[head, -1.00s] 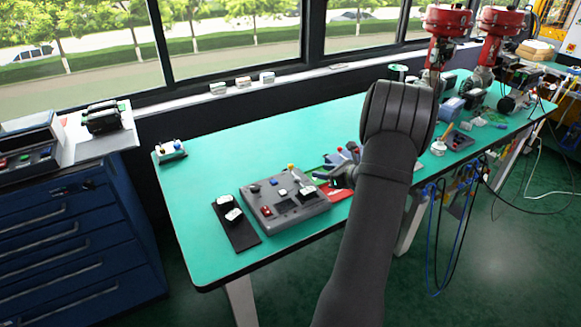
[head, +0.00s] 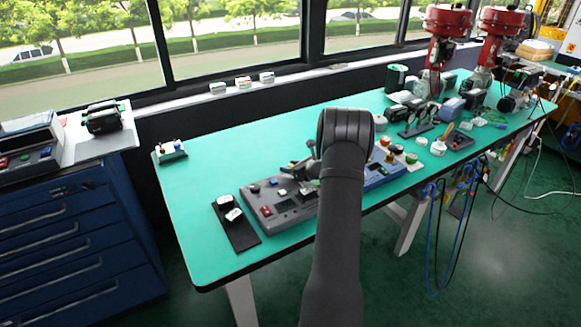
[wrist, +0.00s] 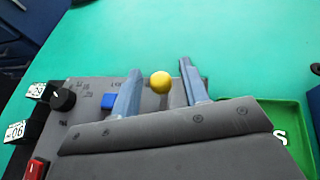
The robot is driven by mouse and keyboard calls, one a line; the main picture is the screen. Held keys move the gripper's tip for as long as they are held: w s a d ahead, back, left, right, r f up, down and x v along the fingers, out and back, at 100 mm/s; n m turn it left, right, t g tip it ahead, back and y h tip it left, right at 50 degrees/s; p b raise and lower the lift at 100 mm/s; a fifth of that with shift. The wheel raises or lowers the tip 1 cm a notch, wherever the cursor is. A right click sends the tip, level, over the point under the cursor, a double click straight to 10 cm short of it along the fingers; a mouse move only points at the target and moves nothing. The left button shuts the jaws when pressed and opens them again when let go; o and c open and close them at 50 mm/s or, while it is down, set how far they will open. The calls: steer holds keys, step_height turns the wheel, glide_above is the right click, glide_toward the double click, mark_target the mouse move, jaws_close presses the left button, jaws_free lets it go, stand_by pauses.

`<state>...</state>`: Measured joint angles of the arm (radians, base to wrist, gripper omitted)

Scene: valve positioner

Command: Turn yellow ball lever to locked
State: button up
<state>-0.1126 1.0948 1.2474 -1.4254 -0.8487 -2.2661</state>
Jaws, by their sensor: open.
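The yellow ball (wrist: 160,82) of the lever shows in the wrist view, at the far edge of the grey control panel. My gripper (wrist: 160,67) is open, with one blue-grey finger on each side of the ball. Gaps show between the ball and both fingers. The lever's stem below the ball is hidden, and the locked mark cannot be made out. In the head view my gripper is over the right part of the panel (head: 268,218) and hides the ball.
The panel carries a black knob (wrist: 62,98), a blue button (wrist: 108,101) and a red switch (wrist: 36,168). A green tray (wrist: 262,108) lies right of the panel. A dark plate (head: 243,238) with white-labelled parts lies left. The green tabletop (head: 190,205) is clear further left.

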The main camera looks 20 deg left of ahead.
steer(key=shift+w+a, duration=0.1)
steer(key=shift+a, duration=0.05)
steer(key=shift+c, duration=0.4)
jaws_close()
steer(key=shift+m, duration=0.3)
steer(key=shift+w+d+m+t+h, duration=0.2)
steer(key=shift+d+m+t+h, duration=0.1)
steer(key=shift+m+t+h, duration=0.4)
steer(key=shift+w+d+m+t+h, duration=0.25)
steer(key=shift+m+t+h, duration=0.25)
steer(key=shift+m+t, duration=0.25)
steer(key=shift+w+d+m+t+h, duration=0.15)
steer(key=shift+d+m+t+h, duration=0.25)
steer(key=shift+m+t+h, duration=0.4)
steer(key=shift+w+d+m+t+h, duration=0.1)
steer(key=shift+d+m+t+h, duration=0.35)
steer(key=shift+m+h, duration=0.65)
steer(key=shift+d+m+h, duration=0.15)
steer(key=shift+m+h, duration=0.1)
steer(key=shift+h, duration=0.05)
